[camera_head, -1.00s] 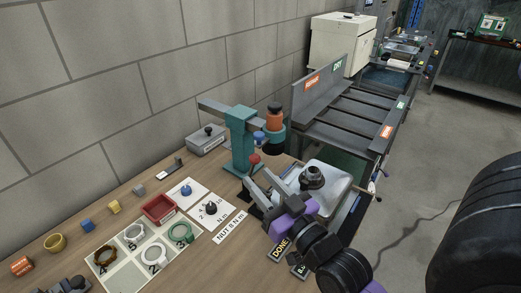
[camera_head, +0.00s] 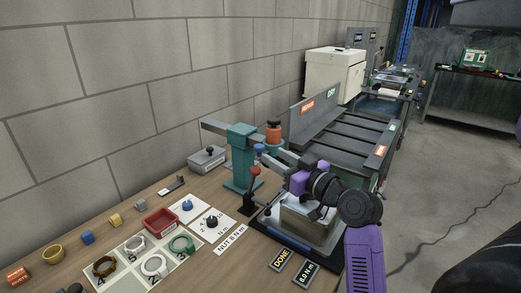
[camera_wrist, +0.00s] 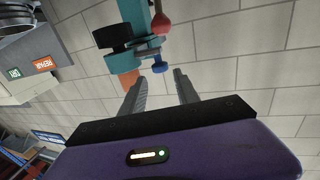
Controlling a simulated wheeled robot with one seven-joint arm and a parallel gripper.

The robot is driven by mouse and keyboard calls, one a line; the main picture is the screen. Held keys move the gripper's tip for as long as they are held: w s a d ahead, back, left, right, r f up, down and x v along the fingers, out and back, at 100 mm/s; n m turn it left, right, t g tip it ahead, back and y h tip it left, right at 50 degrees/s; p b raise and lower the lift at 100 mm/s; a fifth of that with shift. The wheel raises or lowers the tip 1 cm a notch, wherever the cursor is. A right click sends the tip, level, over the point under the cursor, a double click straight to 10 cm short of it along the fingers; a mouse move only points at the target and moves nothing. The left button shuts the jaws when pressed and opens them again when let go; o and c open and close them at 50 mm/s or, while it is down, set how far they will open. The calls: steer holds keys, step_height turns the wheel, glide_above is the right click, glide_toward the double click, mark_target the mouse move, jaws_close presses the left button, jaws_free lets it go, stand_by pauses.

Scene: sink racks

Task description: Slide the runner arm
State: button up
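A teal stand (camera_head: 241,158) rises from the bench and carries a grey horizontal runner arm (camera_head: 214,129). At the arm's right end is a teal and black head with an orange part (camera_head: 273,133). A blue knob (camera_head: 258,149) hangs below the arm; it also shows in the wrist view (camera_wrist: 160,66). My gripper (camera_head: 274,155) is just right of the blue knob. In the wrist view my gripper (camera_wrist: 158,82) has its two fingers apart with nothing between them, and the knob lies just beyond their tips. Whether anything touches is unclear.
A red-balled lever (camera_head: 254,171) stands in front of the stand, close to my gripper. A metal block fixture (camera_head: 309,222) sits below my wrist. A parts tray (camera_head: 127,272) is at lower left. A grey rack (camera_head: 345,140) stands behind at right.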

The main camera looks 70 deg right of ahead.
mark_target(263, 149)
steer(key=p+x, duration=0.1)
steer(key=x, duration=0.6)
steer(key=shift+w, duration=0.1)
jaws_close()
stand_by(1.3)
